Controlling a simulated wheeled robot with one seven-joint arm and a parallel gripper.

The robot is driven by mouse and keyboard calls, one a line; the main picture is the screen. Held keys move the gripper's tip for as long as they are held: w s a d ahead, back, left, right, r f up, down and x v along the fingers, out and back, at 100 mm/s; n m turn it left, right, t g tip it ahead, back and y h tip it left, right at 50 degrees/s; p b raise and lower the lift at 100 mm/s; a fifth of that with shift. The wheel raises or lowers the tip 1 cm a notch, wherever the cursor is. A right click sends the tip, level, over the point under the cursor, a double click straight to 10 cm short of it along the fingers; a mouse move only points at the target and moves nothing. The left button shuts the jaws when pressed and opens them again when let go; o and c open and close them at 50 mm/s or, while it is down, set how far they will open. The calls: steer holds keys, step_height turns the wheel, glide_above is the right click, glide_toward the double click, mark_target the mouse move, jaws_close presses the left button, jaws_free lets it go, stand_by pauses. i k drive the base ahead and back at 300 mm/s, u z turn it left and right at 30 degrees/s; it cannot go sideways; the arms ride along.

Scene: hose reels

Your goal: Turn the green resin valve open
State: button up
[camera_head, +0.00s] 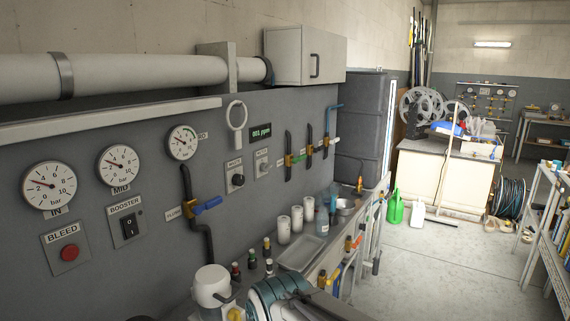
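A valve with a small green handle (298,158) sits on a dark vertical pipe on the grey wall panel, in the middle of the view. Its body looks brass coloured. The handle seems to point sideways to the right, but it is too small to be sure. A label is beside it, too small to read. To its left is a larger valve with a blue handle (207,204) on a bent dark pipe. To its right are two more small valves on dark pipes, one of them with a white handle (334,140).
Below the panel, a bench holds white cups (283,230), small bottles (267,247), a tray (300,252) and a white pot (211,286). The floor (430,270) at right is mostly clear.

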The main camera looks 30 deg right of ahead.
mark_target(294, 160)
steer(key=z, duration=1.55)
steer(key=i, duration=2.45)
steer(key=u, duration=0.6)
